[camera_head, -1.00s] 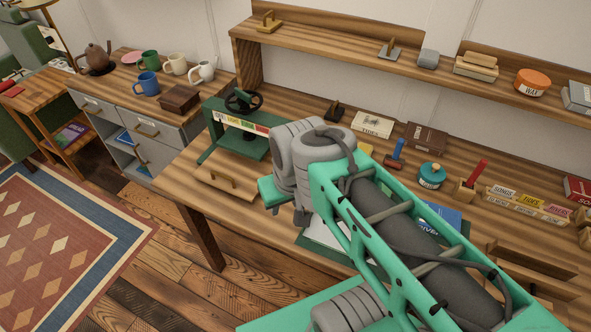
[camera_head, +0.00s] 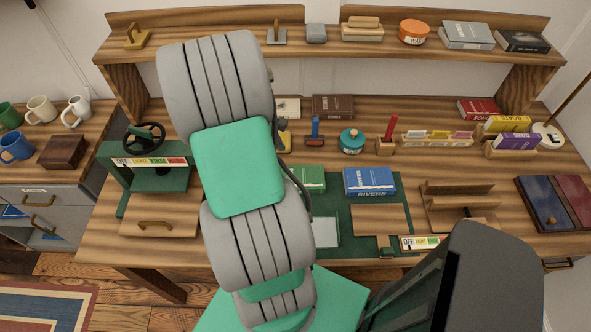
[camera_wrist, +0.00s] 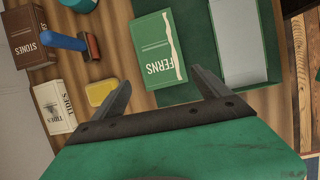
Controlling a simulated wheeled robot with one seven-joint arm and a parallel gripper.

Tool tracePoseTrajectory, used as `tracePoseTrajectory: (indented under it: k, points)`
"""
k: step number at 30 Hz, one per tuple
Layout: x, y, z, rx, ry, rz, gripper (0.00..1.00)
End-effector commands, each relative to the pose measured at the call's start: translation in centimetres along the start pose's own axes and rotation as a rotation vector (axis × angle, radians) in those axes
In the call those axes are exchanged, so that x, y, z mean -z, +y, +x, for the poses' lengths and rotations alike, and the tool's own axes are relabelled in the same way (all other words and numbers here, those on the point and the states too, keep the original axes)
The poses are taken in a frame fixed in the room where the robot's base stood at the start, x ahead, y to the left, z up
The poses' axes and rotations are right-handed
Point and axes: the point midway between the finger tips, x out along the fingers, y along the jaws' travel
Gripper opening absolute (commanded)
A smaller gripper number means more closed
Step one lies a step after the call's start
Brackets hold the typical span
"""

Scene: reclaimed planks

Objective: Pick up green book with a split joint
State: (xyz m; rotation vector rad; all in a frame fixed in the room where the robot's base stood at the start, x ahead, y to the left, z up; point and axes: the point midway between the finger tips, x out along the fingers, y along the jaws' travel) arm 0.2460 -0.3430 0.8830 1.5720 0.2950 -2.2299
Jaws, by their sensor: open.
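The green book (camera_wrist: 158,48), lettered FERNS, lies flat with its cover up in the wrist view. A jagged pale split runs along the right side of its cover. It also shows in the head view (camera_head: 311,180), partly hidden behind my arm, on a green mat (camera_head: 340,213) beside a blue book. My gripper (camera_wrist: 162,84) is open and empty. In the picture its two fingers point towards the book's lower edge, one to each side. My gripper cannot be made out in the head view.
A blue book (camera_head: 369,181) lies right of the green one, and a pale pad (camera_head: 325,232) lies in front. Behind are a cream TIDES book (camera_wrist: 54,106), a brown STONES book (camera_wrist: 27,38), a yellow item (camera_wrist: 101,92) and a teal pot (camera_head: 351,141). A green press (camera_head: 150,178) stands left.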

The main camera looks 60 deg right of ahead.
Motion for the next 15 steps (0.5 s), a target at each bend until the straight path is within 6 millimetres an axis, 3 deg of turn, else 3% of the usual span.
tracePoseTrajectory:
  k: [1, 3, 15]
  points:
    - [-1.5, 0.1, 1.2, 0.026, -0.022, -0.021, 0.91]
    - [-2.5, 0.2, 2.5, 0.040, -0.038, -0.048, 0.97]
    - [-2.6, -0.1, 8.8, 0.044, -0.039, -0.054, 1.00]
